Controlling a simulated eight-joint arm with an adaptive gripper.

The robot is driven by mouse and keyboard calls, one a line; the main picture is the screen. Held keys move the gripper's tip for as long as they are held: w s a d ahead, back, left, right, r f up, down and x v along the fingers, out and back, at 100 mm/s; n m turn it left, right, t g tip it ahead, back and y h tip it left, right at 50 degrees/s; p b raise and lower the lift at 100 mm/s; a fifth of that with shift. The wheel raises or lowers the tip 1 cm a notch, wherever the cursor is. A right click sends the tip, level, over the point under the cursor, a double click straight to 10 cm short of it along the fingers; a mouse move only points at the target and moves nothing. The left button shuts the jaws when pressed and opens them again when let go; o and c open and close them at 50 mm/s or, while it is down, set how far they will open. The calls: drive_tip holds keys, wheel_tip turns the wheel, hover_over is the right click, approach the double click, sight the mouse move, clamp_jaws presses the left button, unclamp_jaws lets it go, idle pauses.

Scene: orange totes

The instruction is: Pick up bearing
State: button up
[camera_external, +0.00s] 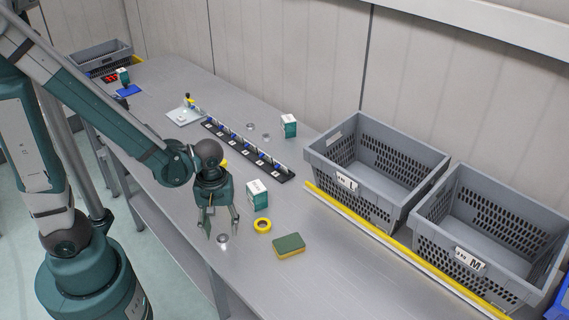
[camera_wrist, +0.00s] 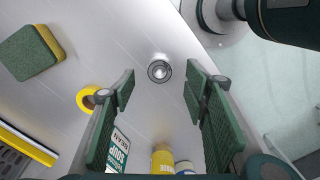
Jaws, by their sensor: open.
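A small round metal bearing (camera_external: 222,239) lies flat on the grey table near its front edge. In the wrist view the bearing (camera_wrist: 159,71) shows as a shiny ring with a darker rim, between the two fingertips in the picture. My gripper (camera_external: 220,228) is open and points down over the bearing, with nothing in it. In the wrist view the green finger pads of my gripper (camera_wrist: 160,82) stand apart on either side of the bearing. I cannot tell the exact height of the fingertips above the table.
Yellow tape (camera_external: 262,225), a green-yellow sponge (camera_external: 288,246) and a soup box (camera_external: 257,193) stand close by. Two round metal pieces (camera_external: 258,132) lie farther back, near a black rack (camera_external: 245,150). Grey crates (camera_external: 345,185) stand right, behind a yellow strip (camera_external: 400,254).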

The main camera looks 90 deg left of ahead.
sight(222, 238)
drive_tip(key=shift+f+b, duration=0.45)
drive_tip(key=shift+f, duration=1.5)
drive_tip(key=shift+c, duration=0.3)
drive_tip(key=c, duration=0.9)
